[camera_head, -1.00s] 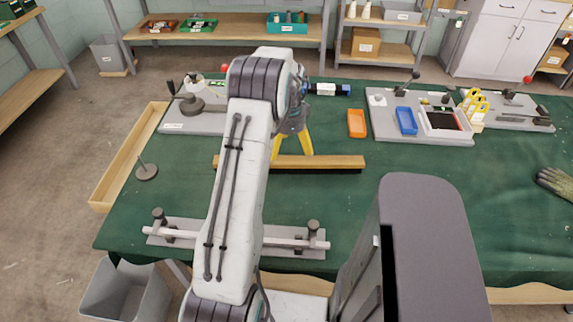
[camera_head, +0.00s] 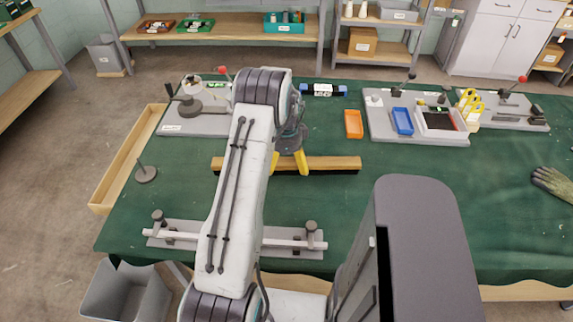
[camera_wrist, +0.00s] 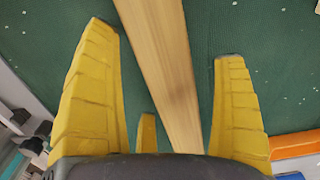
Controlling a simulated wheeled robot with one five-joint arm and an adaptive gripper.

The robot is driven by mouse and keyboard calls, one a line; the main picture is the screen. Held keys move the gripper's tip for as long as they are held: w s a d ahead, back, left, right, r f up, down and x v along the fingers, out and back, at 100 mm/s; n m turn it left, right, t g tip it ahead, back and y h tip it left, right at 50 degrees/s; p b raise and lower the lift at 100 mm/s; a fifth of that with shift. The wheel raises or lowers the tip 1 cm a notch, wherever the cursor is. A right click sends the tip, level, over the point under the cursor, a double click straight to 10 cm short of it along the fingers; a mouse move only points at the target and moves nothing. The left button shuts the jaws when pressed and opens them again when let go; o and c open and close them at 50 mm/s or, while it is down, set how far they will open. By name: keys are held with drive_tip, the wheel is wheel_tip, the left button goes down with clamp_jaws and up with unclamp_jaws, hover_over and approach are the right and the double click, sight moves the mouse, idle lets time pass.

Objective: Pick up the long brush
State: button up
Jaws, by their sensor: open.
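The long brush (camera_head: 335,164) lies flat across the green table, as a long wooden bar with a dark strip along its front edge. My gripper (camera_head: 288,163) is over its middle, with its yellow fingers pointing down. In the wrist view, the wooden bar (camera_wrist: 165,60) runs between the two spread yellow fingers of my gripper (camera_wrist: 166,45), with gaps on both sides. The gripper is open and holds nothing. Part of the brush is hidden behind the fingers.
A grey fixture with a white rod (camera_head: 290,243) lies in front. An orange tray (camera_head: 353,124) and a blue-black roll (camera_head: 323,90) lie beyond the brush. A grey board with a blue tray (camera_head: 402,121) stands right. Green cloth is clear right of the brush.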

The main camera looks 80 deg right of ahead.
drive_tip(key=shift+f, duration=0.5)
drive_tip(key=c, duration=1.4)
